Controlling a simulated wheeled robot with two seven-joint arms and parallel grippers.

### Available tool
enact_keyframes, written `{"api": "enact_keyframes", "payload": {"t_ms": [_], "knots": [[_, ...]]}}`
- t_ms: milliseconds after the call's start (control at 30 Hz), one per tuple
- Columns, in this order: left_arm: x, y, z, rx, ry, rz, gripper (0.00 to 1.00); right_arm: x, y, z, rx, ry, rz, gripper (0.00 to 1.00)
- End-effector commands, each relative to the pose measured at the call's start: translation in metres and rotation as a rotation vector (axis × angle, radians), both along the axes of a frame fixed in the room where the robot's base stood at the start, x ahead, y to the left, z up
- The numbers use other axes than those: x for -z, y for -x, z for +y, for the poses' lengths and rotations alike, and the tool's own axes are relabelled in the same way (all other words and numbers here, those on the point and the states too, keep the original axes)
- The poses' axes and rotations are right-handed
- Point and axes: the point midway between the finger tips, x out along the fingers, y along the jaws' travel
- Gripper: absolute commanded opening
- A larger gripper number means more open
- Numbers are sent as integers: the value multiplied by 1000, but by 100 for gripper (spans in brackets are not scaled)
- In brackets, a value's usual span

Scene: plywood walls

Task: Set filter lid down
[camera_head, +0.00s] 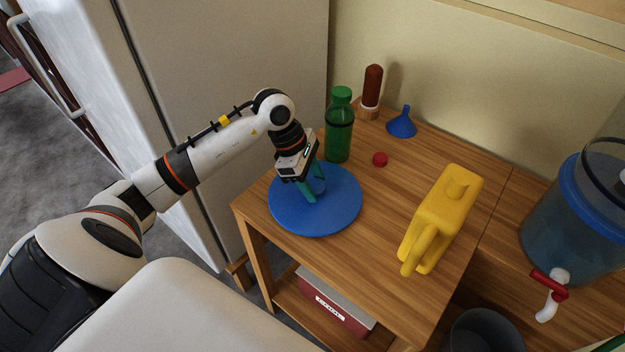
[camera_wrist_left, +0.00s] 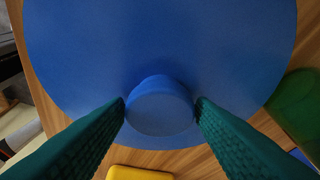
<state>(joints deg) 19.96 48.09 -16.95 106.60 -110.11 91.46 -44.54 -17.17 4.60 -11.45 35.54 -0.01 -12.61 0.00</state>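The filter lid (camera_head: 345,212) is a wide blue disc with a round knob (camera_head: 319,186) in its middle. It lies level at the left part of the wooden table, and I see no clear gap under it. My left gripper (camera_head: 312,188) reaches down over the lid from the left. In the left wrist view its green fingers (camera_wrist_left: 160,104) press against both sides of the knob (camera_wrist_left: 160,110), shut on it. The disc (camera_wrist_left: 150,45) fills most of that view. My right gripper is not in view.
A green bottle (camera_head: 339,130) stands close behind the lid. A red cap (camera_head: 380,159), blue funnel (camera_head: 402,124), brown-red cylinder (camera_head: 372,88) and yellow jug (camera_head: 445,215) share the wooden table (camera_head: 380,240). A blue-rimmed water container (camera_head: 575,220) with a tap stands at right.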

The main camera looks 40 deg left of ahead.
Motion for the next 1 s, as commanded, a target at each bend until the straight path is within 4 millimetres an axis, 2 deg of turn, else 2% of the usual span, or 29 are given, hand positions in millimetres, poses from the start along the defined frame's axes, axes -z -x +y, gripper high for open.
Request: {"api": "enact_keyframes", "payload": {"t_ms": [100,467,567,800,1000], "knots": [[0,0,0,0,0,0,64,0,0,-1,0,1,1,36],[-7,0,2,-1,-1,-2,64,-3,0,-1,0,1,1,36],[-21,2,8,0,-3,-4,64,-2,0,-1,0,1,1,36],[-70,8,27,-1,-3,-4,64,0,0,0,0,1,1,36],[-101,12,39,-1,-2,-1,64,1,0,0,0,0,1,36]]}}
